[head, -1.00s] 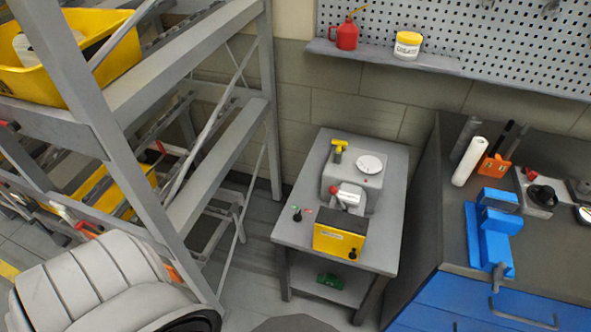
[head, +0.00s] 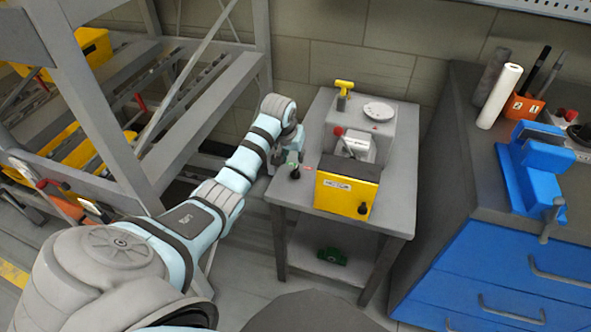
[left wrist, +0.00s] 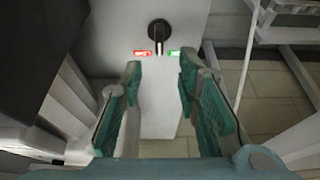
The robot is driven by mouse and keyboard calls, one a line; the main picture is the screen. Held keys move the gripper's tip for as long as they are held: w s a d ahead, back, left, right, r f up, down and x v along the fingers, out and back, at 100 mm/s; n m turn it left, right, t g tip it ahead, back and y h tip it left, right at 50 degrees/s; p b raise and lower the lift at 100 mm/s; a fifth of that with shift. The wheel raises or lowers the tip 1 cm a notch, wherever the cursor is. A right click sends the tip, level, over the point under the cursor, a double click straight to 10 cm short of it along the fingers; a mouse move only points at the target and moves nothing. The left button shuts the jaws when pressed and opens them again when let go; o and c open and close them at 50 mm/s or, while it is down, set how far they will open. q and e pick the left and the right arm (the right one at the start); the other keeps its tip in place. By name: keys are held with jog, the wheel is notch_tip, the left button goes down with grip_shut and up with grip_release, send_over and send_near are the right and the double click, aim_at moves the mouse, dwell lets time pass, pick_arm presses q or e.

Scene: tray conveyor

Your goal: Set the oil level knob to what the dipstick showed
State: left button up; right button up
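A grey machine (head: 400,118) stands on a small grey table, with a yellow front panel (head: 340,194). A black knob (head: 362,208) sits at the panel's lower right; its setting is too small to read. A yellow T-shaped handle (head: 344,88), perhaps the dipstick, stands upright at the machine's back left. A black rotary switch (head: 295,172) sits on the table left of the panel, between red and green labels. In the left wrist view the switch (left wrist: 159,31) lies beyond the fingertips. My left gripper (left wrist: 160,64) is open and empty; in the head view it (head: 291,148) is partly hidden by its wrist.
A red-topped lever (head: 338,131) and a white dial (head: 379,111) are on the machine. A green object (head: 332,256) lies on the lower shelf. A grey rack (head: 190,125) stands left; a workbench with a blue vise (head: 535,165) stands right.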

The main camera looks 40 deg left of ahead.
aim_at(296, 167)
pick_arm(q)
jog(key=b+x, duration=0.2)
jog(key=x, duration=0.5)
jog(key=shift+b, duration=0.35)
jog(key=shift+w+f, duration=0.15)
jog(key=shift+f, duration=0.15)
jog(key=c, duration=0.7)
grip_shut()
pick_arm(e)
jog(key=f, duration=0.4)
jog(key=shift+w+d, duration=0.2)
jog(key=shift+d, duration=0.15)
